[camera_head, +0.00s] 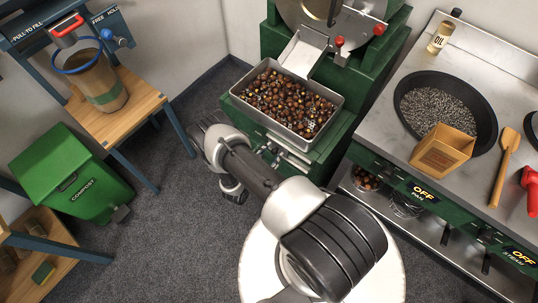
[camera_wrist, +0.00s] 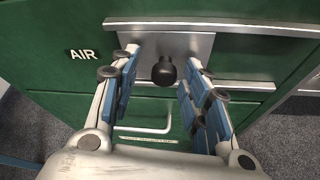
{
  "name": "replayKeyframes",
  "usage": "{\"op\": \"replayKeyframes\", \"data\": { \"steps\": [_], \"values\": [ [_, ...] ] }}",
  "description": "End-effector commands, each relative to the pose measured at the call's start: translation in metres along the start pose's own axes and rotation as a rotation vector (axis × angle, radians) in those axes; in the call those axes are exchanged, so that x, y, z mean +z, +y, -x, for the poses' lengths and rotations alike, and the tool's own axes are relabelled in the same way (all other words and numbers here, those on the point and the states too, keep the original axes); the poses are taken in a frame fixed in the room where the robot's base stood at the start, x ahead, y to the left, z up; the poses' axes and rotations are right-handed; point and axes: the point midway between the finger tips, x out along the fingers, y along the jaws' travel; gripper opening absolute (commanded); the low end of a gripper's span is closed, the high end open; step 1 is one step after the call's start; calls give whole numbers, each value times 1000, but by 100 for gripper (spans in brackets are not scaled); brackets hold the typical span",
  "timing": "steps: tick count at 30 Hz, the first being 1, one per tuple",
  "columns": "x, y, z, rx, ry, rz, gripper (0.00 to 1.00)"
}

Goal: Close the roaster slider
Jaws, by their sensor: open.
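The roaster (camera_head: 246,107) is a green machine at the top centre of the head view. In the wrist view its green front carries a bright metal slider plate (camera_wrist: 190,48) with a round black knob (camera_wrist: 164,72). My gripper (camera_wrist: 162,62) is open, with one blue-padded finger on each side of the knob. A gap shows between each finger and the knob, so nothing is gripped. The head view does not show the fingers clearly.
An AIR label (camera_wrist: 83,54) is left of the plate, and a drawer handle (camera_wrist: 145,130) is below it. A tray of chestnuts (camera_head: 236,92) juts out above the roaster front. A green compost bin (camera_head: 70,180) stands left; a steel counter (camera_head: 425,60) is right.

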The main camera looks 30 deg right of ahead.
Motion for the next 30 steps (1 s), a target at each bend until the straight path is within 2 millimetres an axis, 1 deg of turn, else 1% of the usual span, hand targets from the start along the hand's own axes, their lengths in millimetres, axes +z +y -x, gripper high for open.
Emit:
{"op": "replayKeyframes", "data": {
  "steps": [2, 5, 12, 15, 18, 23, 30],
  "values": [
    [0, 1, 5, 1, 1, 1, 42],
    [0, 2, 18, 4, 2, 2, 42],
    [-1, 2, 70, 8, 2, 4, 42],
    [-1, 2, 89, 7, 2, 2, 42],
    [0, 2, 104, 6, 1, 1, 42],
    [0, 1, 118, 3, 1, 0, 42],
    [0, 0, 120, 1, 1, -1, 42]
  ]
}}
